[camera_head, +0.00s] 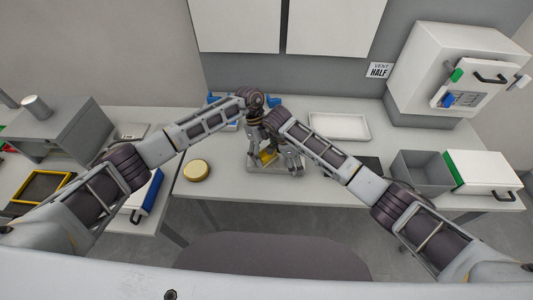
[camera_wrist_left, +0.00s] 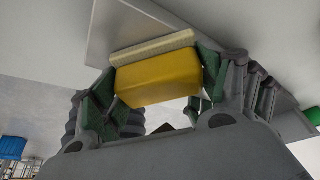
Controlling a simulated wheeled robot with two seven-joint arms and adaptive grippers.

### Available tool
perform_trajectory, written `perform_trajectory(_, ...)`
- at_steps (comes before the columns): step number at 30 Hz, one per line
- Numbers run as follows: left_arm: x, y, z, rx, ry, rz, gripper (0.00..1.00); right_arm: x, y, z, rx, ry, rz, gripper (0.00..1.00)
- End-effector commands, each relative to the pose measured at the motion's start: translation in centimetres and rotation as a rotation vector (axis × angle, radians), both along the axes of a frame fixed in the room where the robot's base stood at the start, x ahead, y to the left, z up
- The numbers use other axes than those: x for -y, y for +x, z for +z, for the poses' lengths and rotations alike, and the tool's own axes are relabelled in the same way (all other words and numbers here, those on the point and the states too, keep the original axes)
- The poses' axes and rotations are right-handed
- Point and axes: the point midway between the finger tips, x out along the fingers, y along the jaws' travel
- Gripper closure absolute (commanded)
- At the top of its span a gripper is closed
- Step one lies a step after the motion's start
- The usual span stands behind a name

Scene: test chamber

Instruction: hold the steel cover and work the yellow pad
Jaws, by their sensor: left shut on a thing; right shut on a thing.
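The yellow pad (camera_wrist_left: 160,80) is a yellow block with a cream layer on one face. My left gripper (camera_wrist_left: 155,88) is shut on it, with green fingertips on either side. The pad shows as a small yellow patch in the head view (camera_head: 267,157), low between the two grippers. The steel cover (camera_head: 262,168) is a grey piece on the table under the grippers, largely hidden by them. My right gripper (camera_head: 291,162) is shut at the cover's right side; its exact grasp is hard to see. I cannot tell whether the pad touches the cover.
A round yellow-topped tin (camera_head: 196,170) stands left of the grippers. A white tray (camera_head: 339,126) lies behind right. A grey bin (camera_head: 420,174) and a white box with a green edge (camera_head: 482,172) stand at the right. A white cabinet (camera_head: 450,70) is at the back right.

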Motion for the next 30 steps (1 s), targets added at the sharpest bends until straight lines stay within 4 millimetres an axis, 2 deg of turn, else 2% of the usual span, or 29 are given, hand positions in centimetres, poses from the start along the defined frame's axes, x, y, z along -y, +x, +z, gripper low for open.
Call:
perform_trajectory(1,1.5,-0.6,0.4,0.001,-0.019,-0.018,0.47,-1.4,-0.3,0.2,0.004,0.014,0.021,0.48)
perform_trajectory(4,1.2,-0.6,0.4,0.001,-0.019,-0.018,0.47,-1.4,-0.3,0.2,0.004,0.015,0.021,0.48)
perform_trajectory(21,-2.2,-0.4,0.2,0.002,-0.014,-0.014,0.47,-0.9,-0.2,0.2,0.002,0.01,0.013,0.48)
perform_trajectory(30,-3.0,-0.3,0.1,0.002,-0.012,-0.013,0.47,-0.8,-0.1,0.1,0.002,0.009,0.009,0.48)
